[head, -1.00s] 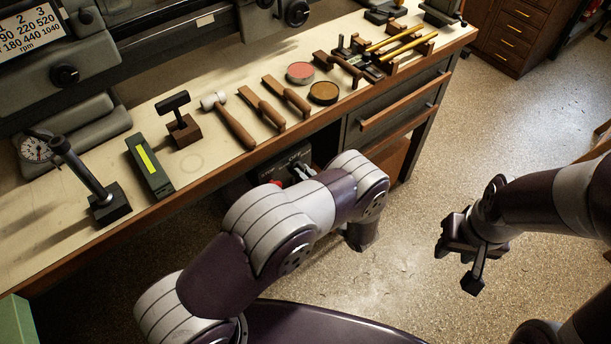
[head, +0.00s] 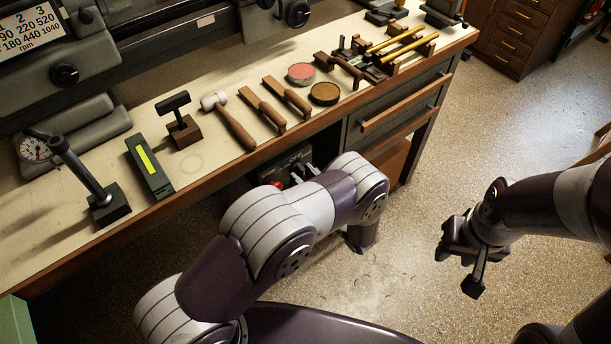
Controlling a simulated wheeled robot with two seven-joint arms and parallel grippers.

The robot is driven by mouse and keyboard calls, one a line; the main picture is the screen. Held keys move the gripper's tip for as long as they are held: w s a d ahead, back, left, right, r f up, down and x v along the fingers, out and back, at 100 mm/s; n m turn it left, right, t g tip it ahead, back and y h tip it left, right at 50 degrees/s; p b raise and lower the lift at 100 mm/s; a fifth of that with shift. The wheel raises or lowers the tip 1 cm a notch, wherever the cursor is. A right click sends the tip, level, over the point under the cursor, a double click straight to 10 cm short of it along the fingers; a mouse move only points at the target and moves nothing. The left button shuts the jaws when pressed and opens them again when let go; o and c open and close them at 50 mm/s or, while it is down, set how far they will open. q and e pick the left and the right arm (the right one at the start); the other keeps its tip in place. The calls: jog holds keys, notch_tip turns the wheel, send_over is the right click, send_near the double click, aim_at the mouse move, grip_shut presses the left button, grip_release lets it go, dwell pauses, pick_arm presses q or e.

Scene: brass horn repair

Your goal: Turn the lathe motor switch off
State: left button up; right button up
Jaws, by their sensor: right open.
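The lathe motor switch panel (head: 296,158) is a dark box under the bench top, with lettering that seems to read OFF along its upper part. A red button (head: 276,184) shows at its lower left. My left arm hides the rest of that gripper and the panel's lower part. I cannot tell the switch's position or whether the tips touch it. My right gripper (head: 461,266) is open and empty over the floor at the right.
The bench top (head: 205,165) carries a hammer (head: 232,124), a green box with a yellow stripe (head: 148,165), a pink tin (head: 301,73), a brown tin (head: 324,93) and several tools. A drawer (head: 395,115) is right of the panel. The floor (head: 430,180) right of the bench is clear.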

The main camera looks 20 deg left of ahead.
pick_arm(q)
jog(key=v, duration=1.2)
jog(key=shift+s+d+b, duration=0.25)
jog(key=shift+d+b, duration=0.05)
jog(key=shift+b, duration=0.15)
